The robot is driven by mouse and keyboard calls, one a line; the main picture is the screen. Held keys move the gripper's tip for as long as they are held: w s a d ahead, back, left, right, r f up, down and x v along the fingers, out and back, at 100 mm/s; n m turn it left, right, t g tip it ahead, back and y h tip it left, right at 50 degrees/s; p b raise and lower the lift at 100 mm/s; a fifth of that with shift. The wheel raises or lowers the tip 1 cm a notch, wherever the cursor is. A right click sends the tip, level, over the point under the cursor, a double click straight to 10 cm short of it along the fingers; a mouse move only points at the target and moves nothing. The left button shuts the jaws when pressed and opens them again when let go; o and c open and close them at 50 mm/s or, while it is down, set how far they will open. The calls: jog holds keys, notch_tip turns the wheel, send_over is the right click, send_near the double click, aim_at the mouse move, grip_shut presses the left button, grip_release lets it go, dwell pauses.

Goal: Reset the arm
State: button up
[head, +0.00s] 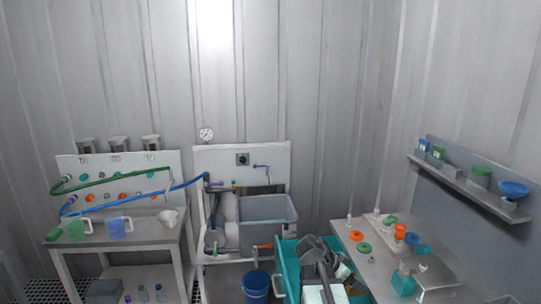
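My arm shows at the bottom of the head view, a little right of centre, as dark grey links over a teal body with a white block. The links look folded close together. What seems to be my gripper (312,246) is at their upper end. Its fingertips cannot be made out, so I cannot tell whether it is open or shut. No held object can be made out.
A bench (345,235) with coloured rings and small vessels stands close on the right, below a wall shelf (465,186). A grey sink (268,222) and a blue bucket (256,286) are ahead. A left table (140,229) holds a green jug (77,231) and a blue jug (117,230).

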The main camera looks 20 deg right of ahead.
jog(key=a+f+n+y, duration=0.3)
jog(key=a+n, duration=0.2)
jog(key=a, duration=0.6)
jog(key=a+f+n+y+b, duration=0.1)
jog(key=a+f+n+y, duration=0.2)
jog(key=a+n, duration=0.3)
jog(key=a+f+n+y, duration=0.3)
jog(key=a+n, duration=0.3)
jog(key=a, duration=1)
jog(key=shift+w+t, duration=0.15)
jog(key=shift+t, duration=0.25)
